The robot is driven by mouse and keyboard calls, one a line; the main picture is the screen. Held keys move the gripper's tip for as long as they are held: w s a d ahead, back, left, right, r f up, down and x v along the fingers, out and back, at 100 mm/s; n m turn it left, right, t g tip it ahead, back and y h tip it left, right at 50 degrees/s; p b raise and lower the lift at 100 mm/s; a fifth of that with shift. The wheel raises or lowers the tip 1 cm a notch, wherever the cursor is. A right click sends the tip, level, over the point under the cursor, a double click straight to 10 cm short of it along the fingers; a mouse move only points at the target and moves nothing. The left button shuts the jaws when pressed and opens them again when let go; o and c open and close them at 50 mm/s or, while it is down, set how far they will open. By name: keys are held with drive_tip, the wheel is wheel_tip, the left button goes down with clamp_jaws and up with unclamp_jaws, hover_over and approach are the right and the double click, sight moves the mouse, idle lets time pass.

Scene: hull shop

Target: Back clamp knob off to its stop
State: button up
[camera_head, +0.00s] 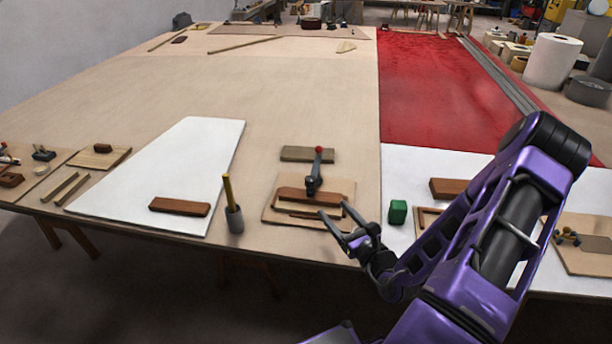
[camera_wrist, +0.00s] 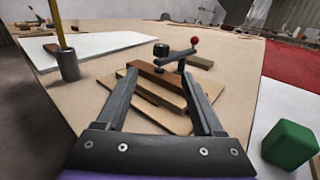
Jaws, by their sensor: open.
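A small clamp stands on a reddish-brown wooden bar (camera_head: 330,197) over a light plywood board. It has a dark lever (camera_head: 317,165) tipped by a red ball (camera_head: 319,150). In the wrist view the red ball (camera_wrist: 194,40) is at the upper right, and a black knob (camera_wrist: 161,50) shows to its left at the end of the arm. I cannot tell which of the two is the clamp knob. My gripper (camera_head: 334,211) is open and empty, low at the board's front edge; in the wrist view its fingers (camera_wrist: 158,75) point towards the bar, apart from both knobs.
A grey cup with a yellow stick (camera_head: 235,219) stands left of the board. A green block (camera_head: 398,212) sits close to the right of my gripper. A brown block (camera_head: 180,207) lies on the white sheet (camera_head: 190,150).

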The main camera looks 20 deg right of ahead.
sight(310, 183)
drive_tip(key=w, duration=0.5)
drive_tip(key=w+a, duration=0.1)
drive_tip(key=w, duration=0.5)
drive_tip(key=w+b, duration=0.1)
drive_tip(key=w, duration=0.5)
drive_tip(key=shift+w+a, duration=0.15)
clamp_jaws()
